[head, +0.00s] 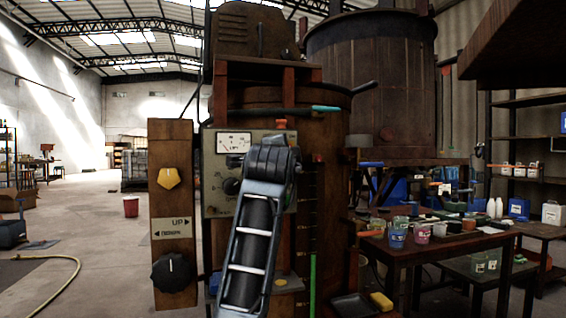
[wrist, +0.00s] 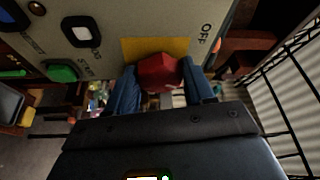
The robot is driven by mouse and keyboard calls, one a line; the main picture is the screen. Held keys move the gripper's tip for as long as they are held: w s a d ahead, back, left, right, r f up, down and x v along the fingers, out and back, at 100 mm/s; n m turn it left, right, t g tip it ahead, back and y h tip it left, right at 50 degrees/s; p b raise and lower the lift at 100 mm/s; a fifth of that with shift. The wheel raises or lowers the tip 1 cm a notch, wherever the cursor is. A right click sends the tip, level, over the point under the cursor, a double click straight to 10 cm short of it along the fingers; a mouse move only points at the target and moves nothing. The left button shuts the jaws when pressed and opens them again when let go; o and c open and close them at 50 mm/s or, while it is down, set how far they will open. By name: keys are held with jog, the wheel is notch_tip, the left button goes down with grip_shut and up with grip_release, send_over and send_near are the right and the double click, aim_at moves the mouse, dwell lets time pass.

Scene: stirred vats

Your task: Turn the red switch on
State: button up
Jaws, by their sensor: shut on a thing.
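The red switch (wrist: 159,72) shows in the wrist view as a faceted red knob in front of a yellow plate (wrist: 180,46) on the grey panel. The word OFF is printed beside the plate. My gripper (wrist: 160,88) has its blue fingers on either side of the knob and is shut on it. In the head view my arm stands in front of the grey control panel (head: 222,168) and hides part of it. The gripper's fingers and their hold on the switch cannot be made out there.
The panel also carries a gauge (head: 234,142) and, in the wrist view, a green button (wrist: 61,72). A wooden post beside it has a yellow knob (head: 169,178) and a black knob (head: 172,271). A cluttered table (head: 440,246) stands at right. Open floor lies at left.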

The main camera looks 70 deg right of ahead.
jog(key=shift+m+g+y, duration=0.3)
jog(key=shift+m+y, duration=0.1)
jog(key=shift+m, duration=0.7)
jog(key=o, duration=1)
jog(key=shift+o, duration=0.2)
jog(key=shift+r, duration=0.1)
jog(key=v, duration=0.7)
jog(key=shift+a, duration=0.35)
jog(key=shift+s, duration=0.1)
